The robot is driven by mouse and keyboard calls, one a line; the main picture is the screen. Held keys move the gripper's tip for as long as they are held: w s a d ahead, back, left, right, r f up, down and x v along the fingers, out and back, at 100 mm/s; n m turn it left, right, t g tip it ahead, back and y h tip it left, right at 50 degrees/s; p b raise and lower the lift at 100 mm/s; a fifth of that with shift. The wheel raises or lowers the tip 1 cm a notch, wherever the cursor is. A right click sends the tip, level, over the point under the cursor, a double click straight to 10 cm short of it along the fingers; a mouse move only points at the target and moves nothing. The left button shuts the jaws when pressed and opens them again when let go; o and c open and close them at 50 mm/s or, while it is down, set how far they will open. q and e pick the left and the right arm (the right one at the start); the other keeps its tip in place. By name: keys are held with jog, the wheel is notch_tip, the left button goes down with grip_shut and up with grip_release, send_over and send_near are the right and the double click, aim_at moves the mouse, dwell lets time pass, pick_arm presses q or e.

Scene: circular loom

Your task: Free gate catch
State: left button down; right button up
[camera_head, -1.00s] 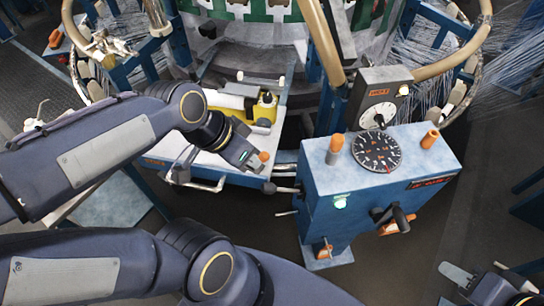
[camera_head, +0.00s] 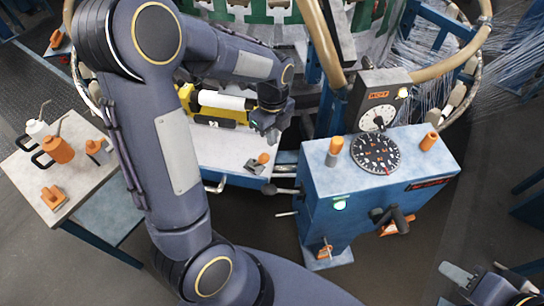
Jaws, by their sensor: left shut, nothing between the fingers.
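A small catch with an orange knob (camera_head: 263,158) and a grey base sits near the right end of the pale, blue-edged gate panel (camera_head: 225,150), in front of the loom. My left gripper (camera_head: 268,130) is shut and empty, pointing down just behind and above the orange knob. A gap shows between the two in the picture; their true distance is hard to tell. My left arm covers the panel's left part. My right gripper (camera_head: 488,274) is at the bottom right corner, far from the catch, with its fingers apart and nothing visible between them.
A blue control cabinet (camera_head: 355,215) with dials and orange knobs stands right of the panel; its black-knobbed lever (camera_head: 285,190) juts toward it. A yellow-black unit (camera_head: 207,115) lies behind the panel. A side table (camera_head: 85,180) with bottles stands left. The floor in front is clear.

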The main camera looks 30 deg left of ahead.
aim_at(261, 162)
pick_arm(q)
notch_tip(261, 162, down, 10)
jog(key=shift+s+d, duration=0.2)
jog(key=shift+s, duration=0.15)
jog(key=shift+w, duration=0.15)
